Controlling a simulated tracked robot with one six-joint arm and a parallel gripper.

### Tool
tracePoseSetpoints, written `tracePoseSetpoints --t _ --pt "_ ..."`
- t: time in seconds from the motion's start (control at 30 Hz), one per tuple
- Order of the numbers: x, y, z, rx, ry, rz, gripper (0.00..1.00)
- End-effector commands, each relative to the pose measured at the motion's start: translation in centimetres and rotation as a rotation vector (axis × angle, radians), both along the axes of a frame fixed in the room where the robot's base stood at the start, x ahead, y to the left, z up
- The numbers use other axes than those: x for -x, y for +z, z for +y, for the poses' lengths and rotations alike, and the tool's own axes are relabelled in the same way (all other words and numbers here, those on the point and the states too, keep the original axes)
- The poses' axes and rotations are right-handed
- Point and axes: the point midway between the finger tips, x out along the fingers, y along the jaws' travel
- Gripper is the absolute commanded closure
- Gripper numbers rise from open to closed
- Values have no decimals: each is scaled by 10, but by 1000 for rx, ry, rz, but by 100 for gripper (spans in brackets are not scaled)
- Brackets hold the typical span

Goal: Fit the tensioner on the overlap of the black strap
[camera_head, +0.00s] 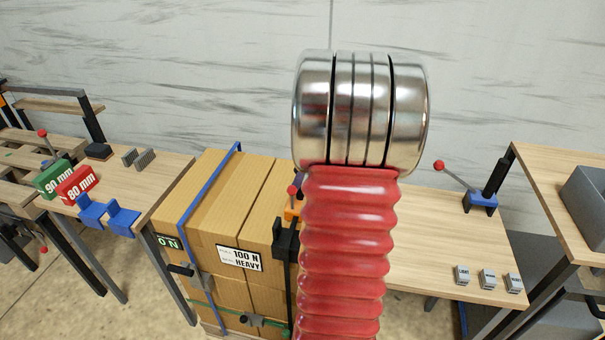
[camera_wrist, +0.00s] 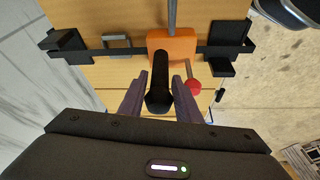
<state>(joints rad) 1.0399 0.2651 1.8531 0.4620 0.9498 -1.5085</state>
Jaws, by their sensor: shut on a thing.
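The tensioner has an orange body (camera_wrist: 172,46), a black handle (camera_wrist: 158,85) and a lever with a red knob (camera_wrist: 193,87). My gripper (camera_wrist: 160,82) is shut on the black handle in the wrist view. The orange body lies across the black strap (camera_wrist: 135,52), which shows on both sides of it. I cannot tell whether it is fully seated. A grey buckle (camera_wrist: 117,46) sits on the strap to the left. In the head view the tensioner (camera_head: 291,212) shows partly beside my arm, which hides my gripper there.
Strapped cardboard boxes (camera_head: 222,205) carry a blue strap (camera_head: 205,190) and a label. Black corner guards (camera_wrist: 66,46) (camera_wrist: 231,50) flank the tensioner. A left table holds green (camera_head: 53,178) and red (camera_head: 77,186) blocks. A right table (camera_head: 430,235) holds a blue-based lever tool (camera_head: 480,202).

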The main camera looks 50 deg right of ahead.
Motion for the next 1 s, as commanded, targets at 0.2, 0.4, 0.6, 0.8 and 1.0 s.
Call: tracePoseSetpoints --t 0.2,0.4,0.6,0.8,1.0 --pt "-1 1 -1 3 0 -3 100" --pt "-1 1 0 2 0 -1 62" --pt "0 0 0 0 0 0 48" --pt "1 -3 1 -4 2 3 48" --pt "2 3 0 -3 1 2 48"
